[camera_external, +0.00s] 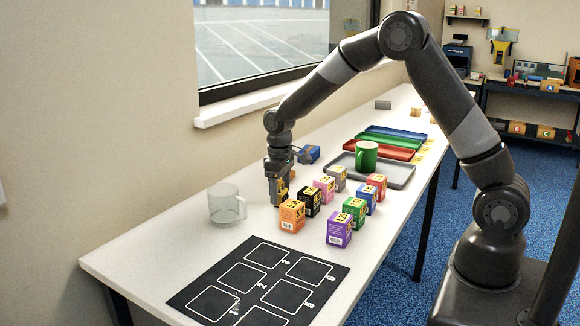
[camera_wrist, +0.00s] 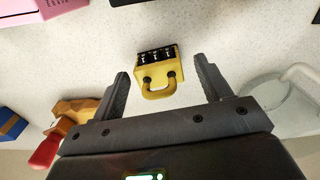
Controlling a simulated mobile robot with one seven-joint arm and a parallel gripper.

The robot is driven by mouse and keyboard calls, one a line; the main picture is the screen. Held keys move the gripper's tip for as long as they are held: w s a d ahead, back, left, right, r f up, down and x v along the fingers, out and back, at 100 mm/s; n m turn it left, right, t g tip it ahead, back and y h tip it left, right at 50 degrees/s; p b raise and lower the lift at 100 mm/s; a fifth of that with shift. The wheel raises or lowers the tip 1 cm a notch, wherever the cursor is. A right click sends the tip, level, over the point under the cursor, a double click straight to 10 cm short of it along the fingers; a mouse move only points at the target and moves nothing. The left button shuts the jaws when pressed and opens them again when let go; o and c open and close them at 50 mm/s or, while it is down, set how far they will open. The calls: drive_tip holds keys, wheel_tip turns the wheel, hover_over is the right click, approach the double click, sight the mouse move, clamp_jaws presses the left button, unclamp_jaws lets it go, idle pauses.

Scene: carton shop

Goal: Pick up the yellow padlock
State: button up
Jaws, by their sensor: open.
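The yellow padlock (camera_wrist: 155,76) shows in the wrist view, with a row of dark number dials along its far edge and its shackle pointing toward my gripper (camera_wrist: 163,78). My gripper is open, with one finger on each side of the padlock and a gap visible on both sides. In the external view, my gripper (camera_external: 277,200) points down low over the white table, behind the orange and black boxes. The padlock is hard to make out there; the fingers and boxes largely hide that spot.
A clear glass mug (camera_external: 226,204) stands left of my gripper, also in the wrist view (camera_wrist: 275,98). Several small coloured boxes, including an orange one (camera_external: 291,216), stand close on the right. A black mat (camera_external: 226,277) lies in front. A green mug (camera_external: 366,156) stands on a grey tray (camera_external: 398,176).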

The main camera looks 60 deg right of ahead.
drive_tip(key=shift+f, duration=0.95)
drive_tip(key=c, duration=1.3)
drive_tip(key=shift+r, duration=0.15)
